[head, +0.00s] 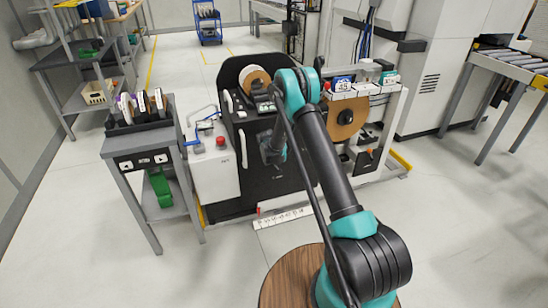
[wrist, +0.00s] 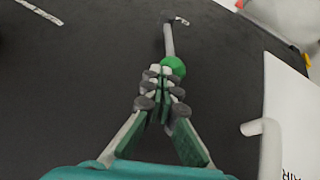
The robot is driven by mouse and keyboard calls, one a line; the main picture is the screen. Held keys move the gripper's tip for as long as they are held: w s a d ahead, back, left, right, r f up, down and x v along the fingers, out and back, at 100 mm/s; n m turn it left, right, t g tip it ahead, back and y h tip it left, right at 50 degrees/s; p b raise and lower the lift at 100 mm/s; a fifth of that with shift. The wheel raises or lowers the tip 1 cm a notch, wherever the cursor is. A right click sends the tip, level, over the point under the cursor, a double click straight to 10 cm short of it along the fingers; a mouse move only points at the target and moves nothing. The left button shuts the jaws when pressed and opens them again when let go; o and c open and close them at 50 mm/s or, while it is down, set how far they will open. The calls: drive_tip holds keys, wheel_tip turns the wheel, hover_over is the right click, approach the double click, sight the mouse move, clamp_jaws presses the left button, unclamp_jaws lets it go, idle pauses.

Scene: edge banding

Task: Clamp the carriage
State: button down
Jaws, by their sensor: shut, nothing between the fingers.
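My gripper (wrist: 165,80) is shut and empty in the wrist view. Its fingertips are at a round green knob (wrist: 174,65) on the end of a grey lever rod (wrist: 169,40); I cannot tell whether they touch it. The lever stands against a dark panel (wrist: 80,90). In the head view my gripper (head: 270,152) is in front of the black-fronted machine unit (head: 225,180), which carries a reel (head: 255,78) at its top. The green knob cannot be made out in the head view. I cannot tell for sure which part is the carriage.
A white scale strip (head: 283,217) with a red pointer (head: 258,210) lies at the unit's foot. A white box with a red button (head: 221,142) stands left of it, then a grey table (head: 112,150) with reels. The floor at front left is clear.

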idle(0.4)
drive_tip(key=d+v, duration=0.1)
drive_tip(key=v, duration=1.1)
drive_tip(key=s+d+r+m+g, duration=0.1)
drive_tip(key=s+d+r, duration=0.55)
drive_tip(key=s, duration=0.25)
drive_tip(key=s+d+r+m, duration=0.2)
drive_tip(key=s+d+r, duration=0.4)
drive_tip(key=s+r, duration=0.25)
drive_tip(key=s+d+m, duration=0.1)
drive_tip(key=s+d, duration=0.2)
drive_tip(key=s, duration=1.1)
drive_tip(key=s+d+m+g+y, duration=0.1)
drive_tip(key=s+d, duration=0.2)
drive_tip(key=s, duration=1.1)
drive_tip(key=shift+f, duration=0.4)
